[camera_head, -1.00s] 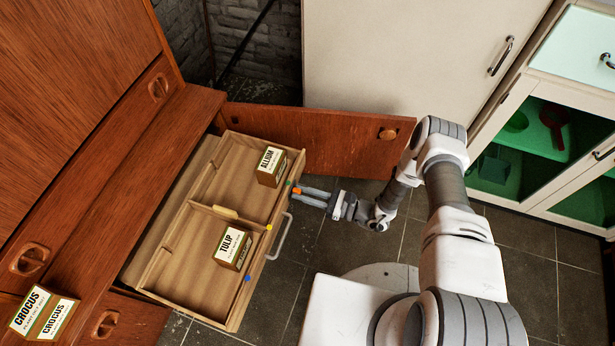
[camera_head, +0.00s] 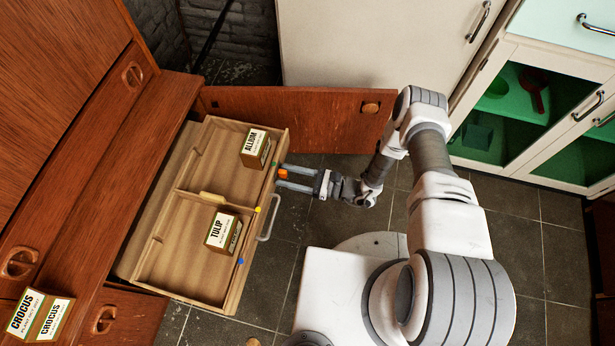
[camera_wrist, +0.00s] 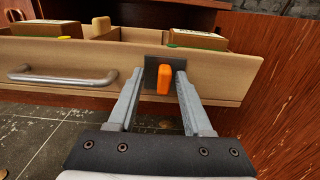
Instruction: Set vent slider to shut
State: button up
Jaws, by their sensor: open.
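The vent slider is an orange knob (camera_wrist: 163,80) on a dark plate (camera_wrist: 151,70) on the drawer's front panel, right of the metal handle in the wrist view. In the head view the orange knob (camera_head: 283,173) shows at the drawer front's far end. My gripper (camera_wrist: 158,76) is open, with one finger on each side of the knob and the tips near the panel. I cannot tell whether either finger touches the knob. In the head view my gripper (camera_head: 283,178) reaches the drawer from the right.
The open drawer (camera_head: 190,275) holds an ALLIUM box (camera_head: 255,147) and a TULIP box (camera_head: 223,232). Its bar handle (camera_head: 270,218) sticks out. An open wooden door (camera_head: 310,117) stands close behind my gripper.

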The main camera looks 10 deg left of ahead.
jog(key=shift+d, duration=0.1)
jog(key=s+d+p, duration=0.1)
jog(key=d+p, duration=0.1)
jog(key=d, duration=1.5)
jog(key=shift+s, duration=0.25)
jog(key=shift+d, duration=0.1)
jog(key=w+d+r+n+g+h, duration=0.1)
jog(key=w+r+n+g+h, duration=0.2)
jog(key=r, duration=0.7)
jog(key=w+d+r+n+g+h, duration=0.15)
jog(key=r+n, duration=0.25)
jog(key=r, duration=0.5)
jog(key=w+d+r+n+g+h, duration=0.1)
jog(key=w+r+n+h, duration=0.25)
jog(key=r, duration=0.65)
jog(key=s+d+r+n+t+h, duration=0.4)
jog(key=s+r, duration=0.4)
jog(key=r, duration=0.4)
jog(key=s+d+r+n+t+h, duration=0.2)
jog(key=s+r+n+t+h, duration=0.35)
jog(key=r, duration=0.75)
notch_tip(320, 180, up, 22)
jog(key=s+m+p, duration=0.1)
jog(key=s+p, duration=0.2)
jog(key=p, duration=2)
jog(key=shift+r, duration=0.15)
